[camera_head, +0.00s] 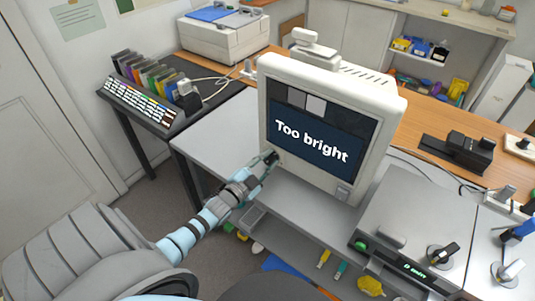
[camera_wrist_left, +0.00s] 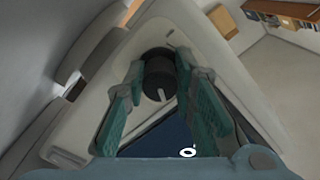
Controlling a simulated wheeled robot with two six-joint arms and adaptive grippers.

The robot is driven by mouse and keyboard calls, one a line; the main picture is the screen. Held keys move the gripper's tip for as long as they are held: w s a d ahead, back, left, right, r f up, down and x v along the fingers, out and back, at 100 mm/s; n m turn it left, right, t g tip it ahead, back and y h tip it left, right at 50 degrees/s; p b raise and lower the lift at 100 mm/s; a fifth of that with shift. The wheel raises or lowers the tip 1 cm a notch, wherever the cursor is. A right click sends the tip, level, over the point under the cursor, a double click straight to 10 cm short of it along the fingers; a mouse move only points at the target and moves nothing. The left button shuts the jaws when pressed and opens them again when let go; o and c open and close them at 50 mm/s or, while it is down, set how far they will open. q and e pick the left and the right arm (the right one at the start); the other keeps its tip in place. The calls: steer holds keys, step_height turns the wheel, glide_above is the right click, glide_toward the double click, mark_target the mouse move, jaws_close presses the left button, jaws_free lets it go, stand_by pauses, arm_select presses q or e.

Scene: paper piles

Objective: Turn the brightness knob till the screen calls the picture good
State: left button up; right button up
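The cream monitor (camera_head: 385,105) stands on the desk. Its dark blue screen (camera_head: 350,122) reads "Too bright" below a strip of grey patches. My left gripper (camera_head: 271,158) reaches the lower left corner of the monitor's front and hides the knob there in the head view. In the left wrist view, the dark round brightness knob (camera_wrist_left: 160,72) with a white pointer line sits between the teal fingertips of my left gripper (camera_wrist_left: 161,78). The fingertips appear to touch it on both sides. Part of the screen (camera_wrist_left: 165,137) shows below the knob. My right gripper is not in view.
A grey device (camera_head: 420,225) with a green display and a black knob stands to the right of the monitor. A keyboard (camera_head: 142,103) and a row of folders (camera_head: 150,75) are at the left. A printer (camera_head: 222,38) stands behind. Cables run across the desk.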

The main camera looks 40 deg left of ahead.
arm_select(q)
steer(key=o, duration=0.5)
steer(key=shift+c, duration=0.2)
steer(key=s, duration=1.2)
steer(key=shift+d, duration=0.1)
